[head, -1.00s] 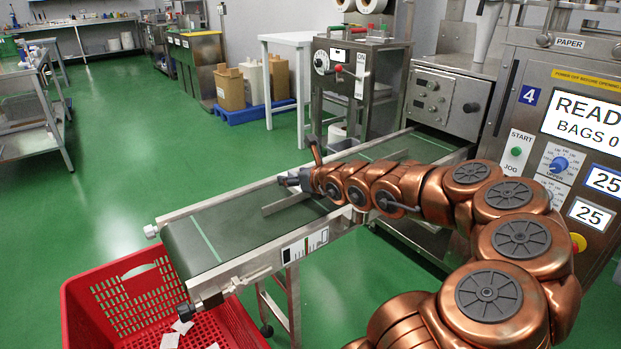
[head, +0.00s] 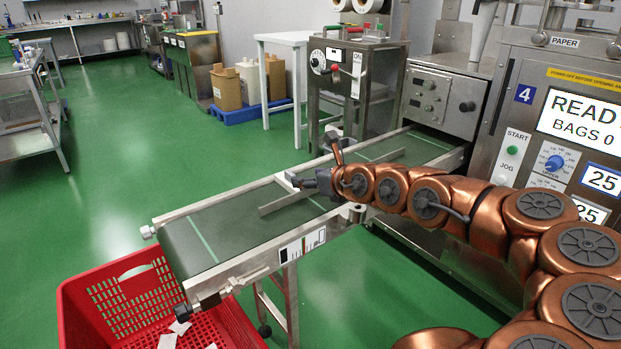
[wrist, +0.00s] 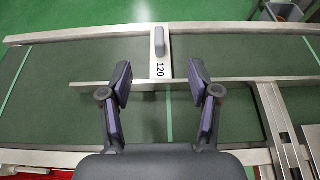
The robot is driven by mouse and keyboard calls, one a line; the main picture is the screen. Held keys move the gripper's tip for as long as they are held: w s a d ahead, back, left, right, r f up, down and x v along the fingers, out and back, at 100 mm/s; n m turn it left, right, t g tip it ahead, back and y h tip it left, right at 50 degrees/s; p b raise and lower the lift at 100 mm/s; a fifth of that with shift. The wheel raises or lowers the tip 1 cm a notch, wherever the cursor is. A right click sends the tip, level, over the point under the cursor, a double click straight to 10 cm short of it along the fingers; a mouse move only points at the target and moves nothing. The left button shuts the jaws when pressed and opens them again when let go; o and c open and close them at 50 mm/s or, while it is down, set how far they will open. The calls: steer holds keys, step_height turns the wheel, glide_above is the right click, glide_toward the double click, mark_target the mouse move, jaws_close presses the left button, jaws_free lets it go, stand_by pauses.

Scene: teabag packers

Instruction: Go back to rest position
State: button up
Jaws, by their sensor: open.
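My gripper (head: 292,181) is over the green conveyor belt (head: 235,222) in the head view, at the end of my copper-coloured arm. In the wrist view my gripper (wrist: 159,80) is open, with its two dark fingers apart and nothing held between them. A metal guide bar (wrist: 235,83) runs across the belt below the fingers. A bracket marked 120 (wrist: 159,52) with a grey knob shows just beyond the fingertips. I cannot tell whether the fingers touch the bar or the bracket.
A red crate (head: 88,305) with several white teabags stands at the belt's near end. The packing machine (head: 575,110) with its START button (head: 512,150) and dial is at the right. A white table (head: 285,38) and cardboard boxes (head: 226,88) stand behind. Green floor (head: 110,185) is open at left.

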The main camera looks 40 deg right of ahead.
stand_by(0.5)
steer(key=w+a+r+n+t+y+p, duration=0.1)
steer(key=w+a+r+n+p, duration=0.2)
steer(key=a+r+n+p, duration=0.5)
steer(key=w+a+r+n+t+y+p, duration=0.15)
steer(key=a+r, duration=0.25)
steer(key=r, duration=0.8)
steer(key=s+a+r+n+g+y+p, duration=0.25)
steer(key=a+r+n+p, duration=0.2)
steer(key=a+n, duration=0.4)
steer(key=s+a+r+n+g+y+p, duration=0.1)
steer(key=a+r+n+y+p, duration=0.35)
steer(key=a, duration=0.75)
steer(key=s+a+f+n+g+p, duration=0.3)
steer(key=s+a+n+g+p, duration=0.6)
steer(key=s, duration=0.6)
steer(key=s+d+n+g+h+p, duration=0.5)
steer(key=s+d+h+p, duration=0.3)
steer(key=s+d, duration=0.5)
steer(key=s, duration=0.3)
steer(key=shift+h, duration=0.35)
